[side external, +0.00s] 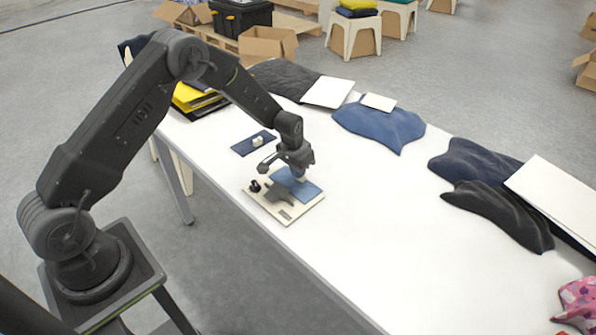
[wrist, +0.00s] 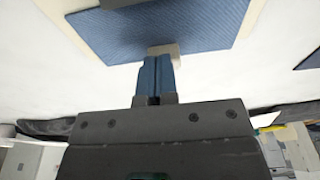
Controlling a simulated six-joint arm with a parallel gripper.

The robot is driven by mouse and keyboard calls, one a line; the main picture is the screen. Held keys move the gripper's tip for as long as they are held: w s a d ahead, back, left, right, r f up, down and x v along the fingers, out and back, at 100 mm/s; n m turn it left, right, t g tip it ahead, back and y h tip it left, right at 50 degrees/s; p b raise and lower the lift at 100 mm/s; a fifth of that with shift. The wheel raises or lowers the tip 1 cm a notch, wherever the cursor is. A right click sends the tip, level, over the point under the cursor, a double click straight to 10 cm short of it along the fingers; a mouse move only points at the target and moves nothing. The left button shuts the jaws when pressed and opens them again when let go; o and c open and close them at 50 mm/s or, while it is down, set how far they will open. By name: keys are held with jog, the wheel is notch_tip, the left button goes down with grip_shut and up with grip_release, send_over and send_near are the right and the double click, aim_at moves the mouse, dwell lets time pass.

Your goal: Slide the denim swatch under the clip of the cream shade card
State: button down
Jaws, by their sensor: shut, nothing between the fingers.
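The cream shade card (side external: 286,214) lies near the table's front edge. A blue denim swatch (side external: 309,189) lies over its right part; it also fills the top of the wrist view (wrist: 160,22), with a small cream block (wrist: 171,51) at its near edge. A small black piece (side external: 255,186) at the card's left and a dark grey shape (side external: 281,194) in its middle show; which is the clip, I cannot tell, nor whether the swatch is under it. My gripper (wrist: 158,62) is shut and empty, its blue fingertips close to the cream block; contact is unclear.
A darker blue swatch with a pale block (side external: 257,141) lies left behind the card. Folded cloths (side external: 380,124) and pale boards (side external: 328,92) lie farther back. Dark cloths (side external: 500,213) lie at the right. The middle of the white table (side external: 390,220) is clear.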

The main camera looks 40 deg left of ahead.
jog(key=shift+s+f, duration=0.25)
jog(key=shift+f, duration=0.05)
